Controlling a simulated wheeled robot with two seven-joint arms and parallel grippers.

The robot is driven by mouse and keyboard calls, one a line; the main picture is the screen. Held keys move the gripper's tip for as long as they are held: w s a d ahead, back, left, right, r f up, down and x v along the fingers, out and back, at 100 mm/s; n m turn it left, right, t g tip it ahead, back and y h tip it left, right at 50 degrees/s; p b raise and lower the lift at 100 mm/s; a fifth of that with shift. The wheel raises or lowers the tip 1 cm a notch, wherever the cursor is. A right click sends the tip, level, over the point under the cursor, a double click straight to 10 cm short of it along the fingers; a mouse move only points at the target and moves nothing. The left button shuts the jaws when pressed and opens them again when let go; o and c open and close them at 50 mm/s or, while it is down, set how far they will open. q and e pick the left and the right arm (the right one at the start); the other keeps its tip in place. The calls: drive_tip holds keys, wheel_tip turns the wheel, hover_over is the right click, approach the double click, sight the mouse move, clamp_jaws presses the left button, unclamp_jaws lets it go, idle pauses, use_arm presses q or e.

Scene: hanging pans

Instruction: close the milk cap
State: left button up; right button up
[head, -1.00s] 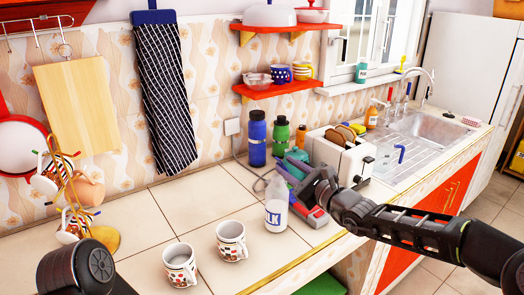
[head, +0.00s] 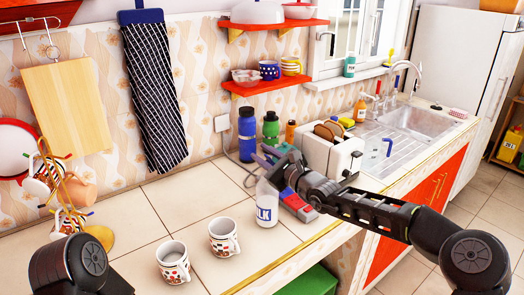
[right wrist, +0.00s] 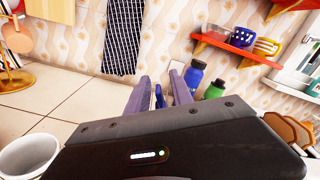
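The white milk bottle (head: 266,205) with blue lettering stands upright near the counter's front edge in the head view. My right gripper (head: 264,158) is at its top, partly hiding the bottle's upper end and cap. In the right wrist view its two purple-grey fingers (right wrist: 159,92) are spread apart. A small blue piece (right wrist: 159,98) shows between them; I cannot tell whether it is the milk cap. The bottle's body is hidden in that view. My left arm shows at the lower left of the head view, but its fingers are out of frame.
Two patterned mugs (head: 223,238) (head: 173,262) stand left of the bottle. A toaster (head: 330,150) is just behind my right gripper, with blue (head: 248,135) and green (head: 271,130) bottles nearby. A mug rack (head: 72,195) stands at left. The tiled counter's middle is clear.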

drive_tip(key=shift+w+a, duration=0.2)
clamp_jaws()
idle(0.6)
